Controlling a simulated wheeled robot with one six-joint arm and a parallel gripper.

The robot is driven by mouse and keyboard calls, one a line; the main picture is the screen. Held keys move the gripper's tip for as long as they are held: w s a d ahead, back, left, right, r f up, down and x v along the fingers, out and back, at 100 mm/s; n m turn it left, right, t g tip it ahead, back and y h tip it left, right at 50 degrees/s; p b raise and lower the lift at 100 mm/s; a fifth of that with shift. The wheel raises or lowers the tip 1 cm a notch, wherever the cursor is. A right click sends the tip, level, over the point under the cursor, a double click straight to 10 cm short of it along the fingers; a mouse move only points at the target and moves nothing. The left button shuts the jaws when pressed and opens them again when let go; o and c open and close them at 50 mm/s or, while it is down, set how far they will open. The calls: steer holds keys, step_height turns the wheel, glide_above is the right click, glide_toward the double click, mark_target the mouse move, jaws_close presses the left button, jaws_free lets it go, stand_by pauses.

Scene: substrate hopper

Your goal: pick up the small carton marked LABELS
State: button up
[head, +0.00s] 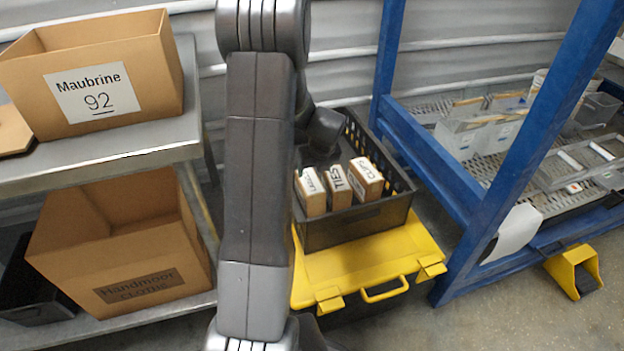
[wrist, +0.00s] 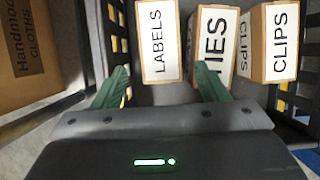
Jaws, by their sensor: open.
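The small carton marked LABELS (wrist: 158,42) is brown with a white label and stands in a black crate. It also shows in the head view (head: 312,194), at the left of a row of cartons, partly beside my arm. My gripper (wrist: 162,72) is open and empty, with green fingers spread to either side of the LABELS carton in the wrist view. The right finger overlaps the TIES carton (wrist: 213,45) in the picture; whether it touches cannot be told. My gripper is hidden in the head view.
The CLIPS carton (wrist: 275,42) stands right of TIES. The black crate (head: 355,226) sits on a yellow-lidded case (head: 365,268). A blue-framed rack (head: 480,215) stands to the right. A metal shelf (head: 150,140) with large cardboard boxes is at the left.

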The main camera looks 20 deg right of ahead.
mark_target(309, 187)
steer(key=b+x, duration=0.4)
steer(key=x, duration=0.9)
steer(key=shift+w+f, duration=0.2)
steer(key=shift+f, duration=0.1)
steer(key=shift+f, duration=0.2)
steer(key=shift+c, duration=0.5)
steer(key=c, duration=0.7)
